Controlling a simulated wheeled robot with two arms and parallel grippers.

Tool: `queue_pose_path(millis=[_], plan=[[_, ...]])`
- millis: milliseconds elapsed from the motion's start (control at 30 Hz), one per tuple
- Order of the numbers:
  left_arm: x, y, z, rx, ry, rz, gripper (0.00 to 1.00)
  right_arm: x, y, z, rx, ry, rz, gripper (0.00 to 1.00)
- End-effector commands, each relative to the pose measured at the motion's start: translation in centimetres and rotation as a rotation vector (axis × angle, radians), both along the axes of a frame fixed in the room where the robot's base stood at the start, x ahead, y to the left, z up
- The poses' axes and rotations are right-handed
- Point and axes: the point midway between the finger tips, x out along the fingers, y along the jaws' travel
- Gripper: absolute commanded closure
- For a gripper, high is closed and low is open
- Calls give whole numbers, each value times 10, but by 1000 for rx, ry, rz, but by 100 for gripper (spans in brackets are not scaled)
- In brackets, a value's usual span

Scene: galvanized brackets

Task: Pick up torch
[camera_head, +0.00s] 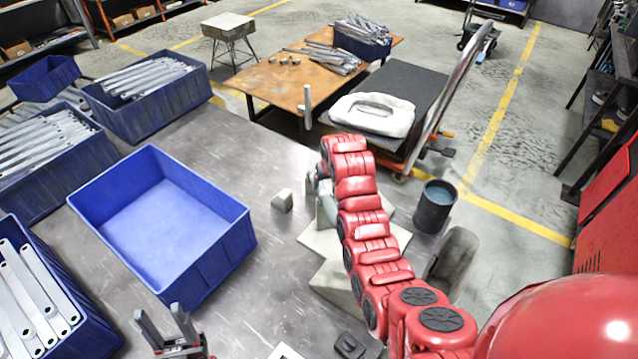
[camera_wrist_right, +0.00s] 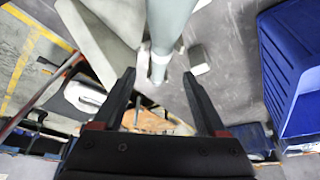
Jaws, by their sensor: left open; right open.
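A pale grey-green cylinder, which looks like the torch (camera_wrist_right: 171,22), runs down from the top of the right wrist view. Its lower end has a lighter, forked-looking part. My right gripper (camera_wrist_right: 158,74) is open, with its two dark fingers on either side of that lower end; I cannot tell if either touches it. In the head view a small blue-grey piece, probably the torch (camera_head: 325,188), shows beside my red right arm, which hides most of it and the right gripper. My left gripper (camera_head: 158,313) is open and empty at the lower edge, in front of the blue bin.
An empty blue bin (camera_head: 243,236) stands left on the grey metal table (camera_head: 258,150). Several bins of metal brackets stand further left. A small grey block (camera_head: 282,200) and a dark cup (camera_head: 434,208) are near my right arm. A cart (camera_head: 428,92) stands behind.

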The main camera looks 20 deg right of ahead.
Motion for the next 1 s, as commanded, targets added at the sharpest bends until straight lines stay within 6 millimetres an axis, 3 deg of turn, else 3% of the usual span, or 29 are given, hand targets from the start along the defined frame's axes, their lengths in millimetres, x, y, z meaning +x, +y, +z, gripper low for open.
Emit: queue_pose_path(millis=[300,1000], plan=[[0,0,17,0,0,0,50,14,-1,-31,-1,1,1,26],[0,0,33,0,0,0,50,25,0,-64,-1,0,3,26]])
